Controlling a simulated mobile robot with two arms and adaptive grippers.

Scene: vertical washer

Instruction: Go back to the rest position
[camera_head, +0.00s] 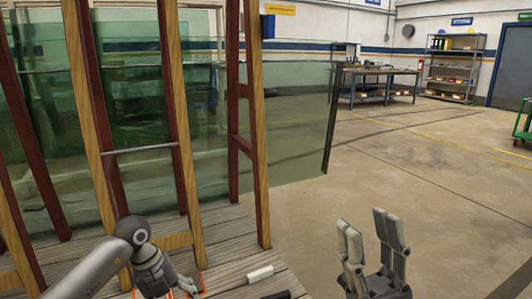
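My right gripper (365,228) stands at the bottom, right of centre, with its fingers pointing up. The fingers are apart and nothing shows between them. My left gripper (188,284) is low at the left, over the grey plank platform (225,232). Its fingers point down and to the right, close to an orange-edged object (203,281). I cannot tell whether it touches that object or how far the fingers are apart.
A wooden rack (262,170) with large green glass panes (300,125) stands close on the left. A white cylinder (260,273) and a black object (277,295) lie on the platform. Open concrete floor (430,190) spreads right. A workbench (380,72) and shelves (455,60) stand far back.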

